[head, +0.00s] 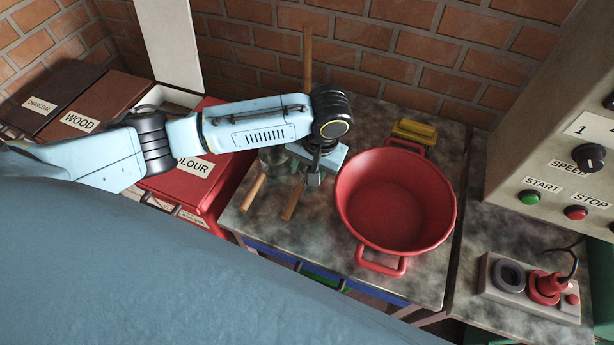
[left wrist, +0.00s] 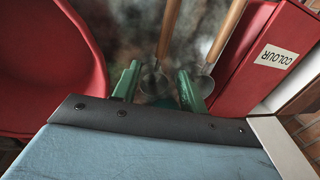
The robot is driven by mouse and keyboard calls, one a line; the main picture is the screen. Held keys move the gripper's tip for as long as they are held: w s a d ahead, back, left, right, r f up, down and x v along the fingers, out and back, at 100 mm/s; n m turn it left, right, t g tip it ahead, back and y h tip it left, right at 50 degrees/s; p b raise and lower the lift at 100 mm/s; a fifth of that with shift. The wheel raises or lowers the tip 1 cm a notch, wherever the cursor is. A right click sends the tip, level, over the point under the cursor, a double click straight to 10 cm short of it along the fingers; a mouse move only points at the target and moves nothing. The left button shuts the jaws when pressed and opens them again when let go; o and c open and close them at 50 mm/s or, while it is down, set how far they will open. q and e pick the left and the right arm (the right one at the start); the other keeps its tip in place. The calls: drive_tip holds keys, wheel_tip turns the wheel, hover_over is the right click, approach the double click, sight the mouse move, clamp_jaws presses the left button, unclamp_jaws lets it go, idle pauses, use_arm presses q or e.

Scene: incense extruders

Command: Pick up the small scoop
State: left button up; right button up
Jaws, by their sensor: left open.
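Two scoops with wooden handles lie side by side on the worktop; their metal bowls are partly hidden and I cannot tell surely which is the small one. One scoop (head: 292,203) is nearer the red basin and shows in the left wrist view (left wrist: 167,35), its bowl between my fingers. The other scoop (head: 252,191) is nearer the red box; in the left wrist view (left wrist: 228,30) its bowl is beside and partly behind one finger. My left gripper (head: 313,182) is open over the scoops, its green fingers (left wrist: 157,84) apart. My right gripper is out of view.
A large red basin (head: 372,240) stands close to the right of my gripper. The red COLOUR box (head: 180,187) is at the left. A yellow object (head: 414,132) and an upright wooden stick (head: 307,60) are behind. A control panel (head: 560,165) stands at right.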

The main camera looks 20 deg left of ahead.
sight(300, 186)
use_arm(q)
drive_tip(key=f, duration=0.2)
drive_tip(key=a+f, duration=0.1)
drive_tip(key=f, duration=0.2)
drive_tip(key=shift+f+b, duration=0.1)
drive_tip(key=shift+b, duration=0.2)
drive_tip(key=shift+w+a+f+b, duration=0.15)
drive_tip(key=shift+a+f, duration=0.1)
drive_tip(key=shift+f, duration=0.6)
drive_tip(key=shift+a+f+b, duration=0.1)
drive_tip(key=shift+a+f, duration=0.15)
drive_tip(key=shift+f, duration=0.65)
drive_tip(key=shift+w+a+f+b, duration=0.15)
drive_tip(key=shift+a+f, duration=0.1)
drive_tip(key=shift+f, duration=0.6)
drive_tip(key=shift+c, duration=0.3)
clamp_jaws()
